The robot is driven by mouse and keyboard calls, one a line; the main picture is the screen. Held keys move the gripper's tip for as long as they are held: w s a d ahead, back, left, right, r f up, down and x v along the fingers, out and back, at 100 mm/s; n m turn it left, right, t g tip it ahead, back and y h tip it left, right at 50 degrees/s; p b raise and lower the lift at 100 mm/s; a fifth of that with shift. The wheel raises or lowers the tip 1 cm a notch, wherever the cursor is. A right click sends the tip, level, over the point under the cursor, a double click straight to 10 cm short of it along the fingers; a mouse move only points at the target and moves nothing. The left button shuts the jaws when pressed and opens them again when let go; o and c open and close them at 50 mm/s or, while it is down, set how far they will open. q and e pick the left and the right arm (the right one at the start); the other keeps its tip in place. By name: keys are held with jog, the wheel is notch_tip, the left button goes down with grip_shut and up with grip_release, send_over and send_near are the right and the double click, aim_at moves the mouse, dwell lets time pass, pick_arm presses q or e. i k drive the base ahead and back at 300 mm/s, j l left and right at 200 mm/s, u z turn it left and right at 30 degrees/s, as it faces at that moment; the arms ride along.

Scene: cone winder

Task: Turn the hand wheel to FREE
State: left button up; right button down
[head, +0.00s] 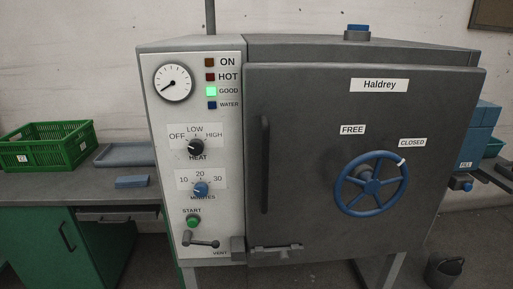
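The blue hand wheel (371,184) is on the right half of the dark grey machine door (310,110). It has several spokes and a hub. A white mark (402,162) on its rim is at the upper right, just below the CLOSED label (412,142). The FREE label (352,130) is above the wheel, to its upper left. Neither of my grippers shows in the head view.
A dark vertical handle (265,164) is on the door's left side. The light control panel (222,150) carries a gauge, lamps with GOOD lit green, knobs and a vent lever (202,241). A green crate (46,147) stands on the left bench; a bin (443,270) is at lower right.

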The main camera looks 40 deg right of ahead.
aim_at(368, 181)
jog(key=z, duration=2)
